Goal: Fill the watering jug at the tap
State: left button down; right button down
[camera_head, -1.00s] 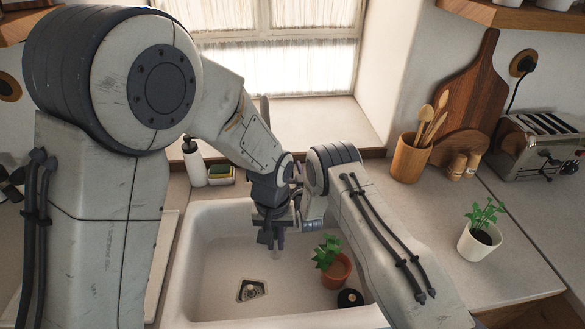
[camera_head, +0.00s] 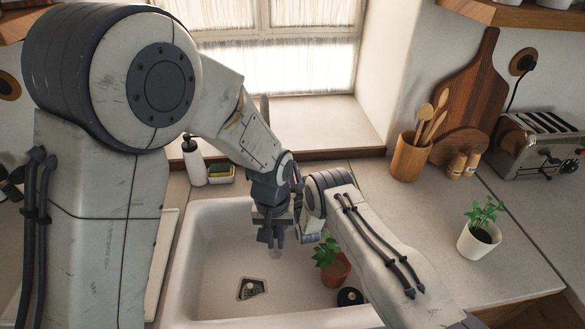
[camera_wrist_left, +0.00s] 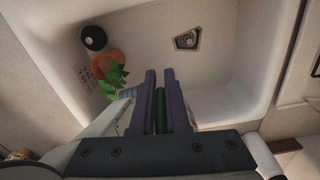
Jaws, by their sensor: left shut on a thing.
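My left gripper (camera_head: 270,237) points down over the white sink (camera_head: 215,258). In the left wrist view its two dark fingers (camera_wrist_left: 160,98) are shut on a narrow dark green thing (camera_wrist_left: 161,110). Only a strip of this thing shows, so I cannot tell whether it is part of the watering jug. No whole jug is visible. A dark upright thing (camera_head: 264,110) stands before the window behind my left arm; I cannot tell whether it is the tap. My right arm reaches in from the right, its wrist close beside my left gripper. Its fingers are not clear.
In the sink are a terracotta pot with a green plant (camera_head: 336,272), a round black thing (camera_head: 349,297) and the drain (camera_head: 251,289). A soap bottle (camera_head: 194,162) and sponges (camera_head: 221,173) stand behind. A white potted plant (camera_head: 478,240) is on the right counter.

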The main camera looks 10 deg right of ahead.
jog(key=c, duration=0.9)
grip_release()
jog(key=v, duration=1.2)
